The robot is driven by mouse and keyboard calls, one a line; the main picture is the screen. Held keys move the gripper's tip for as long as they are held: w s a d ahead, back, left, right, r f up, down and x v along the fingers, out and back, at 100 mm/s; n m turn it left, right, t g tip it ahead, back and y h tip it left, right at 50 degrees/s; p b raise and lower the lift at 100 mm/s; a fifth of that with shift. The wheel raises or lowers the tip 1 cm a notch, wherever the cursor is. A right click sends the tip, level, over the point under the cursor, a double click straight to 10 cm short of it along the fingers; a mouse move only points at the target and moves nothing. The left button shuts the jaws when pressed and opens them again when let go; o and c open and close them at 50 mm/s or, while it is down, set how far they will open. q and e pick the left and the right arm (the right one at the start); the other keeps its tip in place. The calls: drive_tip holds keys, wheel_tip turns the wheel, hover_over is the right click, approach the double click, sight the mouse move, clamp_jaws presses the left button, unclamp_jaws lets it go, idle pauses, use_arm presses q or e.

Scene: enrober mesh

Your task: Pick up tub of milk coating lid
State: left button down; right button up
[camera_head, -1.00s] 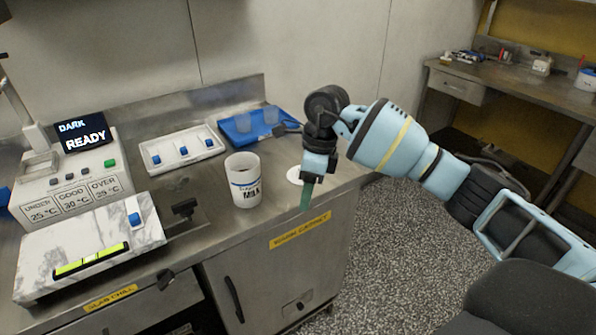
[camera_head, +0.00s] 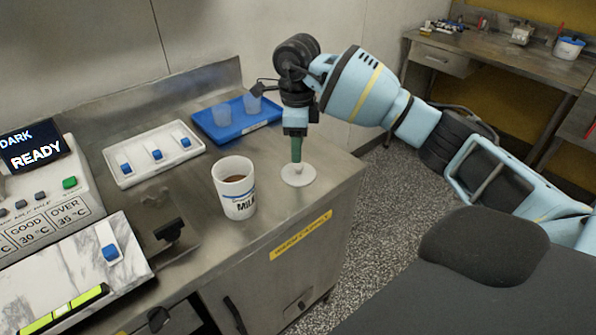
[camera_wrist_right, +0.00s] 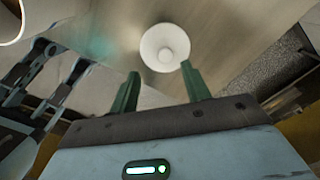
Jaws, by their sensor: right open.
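The tub of milk coating (camera_head: 237,200) is a white cup marked MILK, open at the top with brown coating inside, standing on the steel counter. Its white round lid (camera_head: 298,176) lies flat on the counter to the right of the tub, near the counter's right edge. In the right wrist view the lid (camera_wrist_right: 165,47) shows a small round knob in its middle. My right gripper (camera_head: 296,160) points down over the lid with green fingers. The fingers (camera_wrist_right: 160,88) are apart and empty, with the lid beyond their tips. My left gripper is not in view.
A blue tray (camera_head: 262,125) with two clear cups stands behind the lid. A white tray (camera_head: 130,180) with blue-handled pieces is left of it. The control box (camera_head: 85,215) reads DARK READY. A marble slab (camera_head: 75,268) lies front left. Bare counter surrounds the lid.

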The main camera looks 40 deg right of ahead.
sight(298, 165)
drive_tip(key=shift+w+f, duration=0.15)
drive_tip(key=shift+f, duration=0.15)
drive_tip(key=shift+w+d+f, duration=0.1)
drive_tip(key=shift+d+f, duration=0.1)
drive_tip(key=shift+f, duration=1.1)
drive_tip(key=shift+w+d+f, duration=0.1)
drive_tip(key=shift+d+f, duration=0.05)
drive_tip(key=shift+f, duration=1.1)
drive_tip(key=shift+s, duration=0.1)
drive_tip(key=shift+c, duration=0.5)
drive_tip(key=c, duration=0.9)
clamp_jaws()
drive_tip(key=shift+r, duration=0.15)
